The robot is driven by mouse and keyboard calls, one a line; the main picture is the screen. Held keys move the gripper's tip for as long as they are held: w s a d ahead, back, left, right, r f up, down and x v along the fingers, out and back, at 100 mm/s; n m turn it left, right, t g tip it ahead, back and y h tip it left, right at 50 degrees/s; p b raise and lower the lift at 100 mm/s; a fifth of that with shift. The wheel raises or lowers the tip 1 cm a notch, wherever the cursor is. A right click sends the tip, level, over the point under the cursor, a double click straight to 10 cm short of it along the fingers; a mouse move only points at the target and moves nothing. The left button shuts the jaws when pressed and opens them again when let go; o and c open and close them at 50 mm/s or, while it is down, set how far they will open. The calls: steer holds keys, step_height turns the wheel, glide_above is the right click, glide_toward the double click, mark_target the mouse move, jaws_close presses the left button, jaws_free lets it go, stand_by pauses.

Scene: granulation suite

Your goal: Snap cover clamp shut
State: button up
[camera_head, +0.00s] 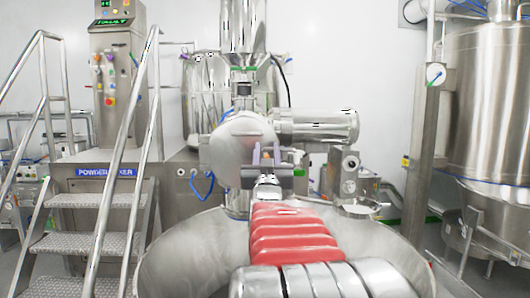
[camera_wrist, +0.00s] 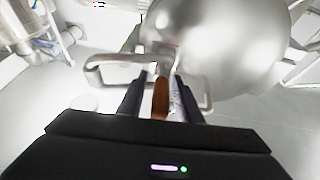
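The round steel cover (camera_head: 243,138) faces me at the centre of the head view, and its shiny dome (camera_wrist: 225,45) fills the upper right of the wrist view. A narrow orange-brown piece (camera_wrist: 160,98), apparently the clamp's lever, stands in front of the cover, with thin metal beside it. My gripper (camera_head: 266,157) is at the cover's lower right edge in the head view. In the wrist view my gripper (camera_wrist: 160,90) has its two dark fingers apart, one on either side of the orange-brown piece, with a gap showing at its left. The clamp's catch is not clear.
A bent metal handle (camera_wrist: 110,65) lies left of the fingers in the wrist view. A horizontal steel cylinder (camera_head: 315,125) is right of the cover. A large round bowl (camera_head: 180,255) lies below my arm. Railed steps (camera_head: 95,220) stand left and a steel tank (camera_head: 490,110) right.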

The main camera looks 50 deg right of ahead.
jaws_close()
